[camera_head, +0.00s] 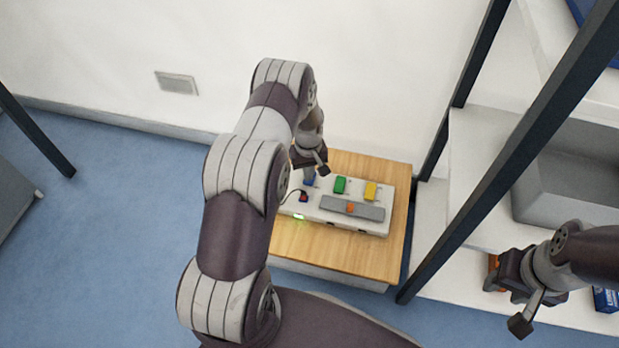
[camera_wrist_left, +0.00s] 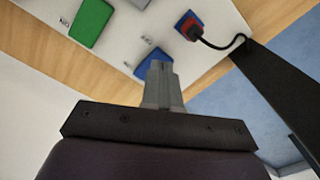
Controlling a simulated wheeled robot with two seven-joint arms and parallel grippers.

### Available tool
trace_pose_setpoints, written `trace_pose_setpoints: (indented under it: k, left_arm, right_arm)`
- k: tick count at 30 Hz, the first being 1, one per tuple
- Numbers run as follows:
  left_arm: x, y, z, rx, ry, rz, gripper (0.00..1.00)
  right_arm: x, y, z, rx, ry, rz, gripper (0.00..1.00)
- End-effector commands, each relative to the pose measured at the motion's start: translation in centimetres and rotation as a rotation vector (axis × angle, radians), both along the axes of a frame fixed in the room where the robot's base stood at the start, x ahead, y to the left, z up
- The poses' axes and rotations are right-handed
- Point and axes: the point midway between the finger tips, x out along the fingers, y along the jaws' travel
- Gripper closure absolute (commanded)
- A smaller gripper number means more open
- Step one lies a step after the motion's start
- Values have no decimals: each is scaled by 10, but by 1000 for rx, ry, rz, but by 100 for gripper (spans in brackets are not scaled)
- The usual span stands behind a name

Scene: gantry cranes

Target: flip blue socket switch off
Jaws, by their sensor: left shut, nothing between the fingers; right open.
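The white socket panel (camera_head: 330,203) lies on a wooden table. A blue block (camera_head: 309,181) sits on it in a row with a green and a yellow one. In the left wrist view the blue block (camera_wrist_left: 153,62) is partly hidden behind my left fingertips; I cannot tell whether they touch it. A blue socket (camera_wrist_left: 187,22) beside it holds a red plug with a black cord. My left gripper (camera_head: 318,168) is shut and empty, just above the blue block. My right gripper (camera_head: 510,300) is open and empty at the lower right. A green glow (camera_head: 299,217) shows on the panel's front edge.
The green block (camera_head: 340,184) and yellow block (camera_head: 370,190) stand to the right of the blue one. A grey bar (camera_head: 370,211) with an orange part lies in front. A dark-framed shelf (camera_head: 470,190) with a grey bin (camera_head: 570,185) stands right of the table (camera_head: 395,255).

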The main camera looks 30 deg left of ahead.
Motion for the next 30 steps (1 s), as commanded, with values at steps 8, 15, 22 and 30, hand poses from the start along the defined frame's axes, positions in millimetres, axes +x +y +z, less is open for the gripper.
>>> trace_pose_setpoints:
  k: [8, 15, 22, 30]
  left_arm:
    - [0, 0, -5, 0, 0, 0, 100]
    - [0, 0, -9, 0, 0, 0, 100]
    - [0, 0, -12, 0, 0, 0, 100]
    - [0, 0, -16, -1, 1, 0, 100]
  right_arm:
    - [0, 0, -3, 0, 0, 0, 57]
    - [0, 0, -5, 0, 0, 0, 57]
    - [0, 0, -7, 0, 0, 0, 57]
    - [0, 0, -10, 0, 0, 0, 57]
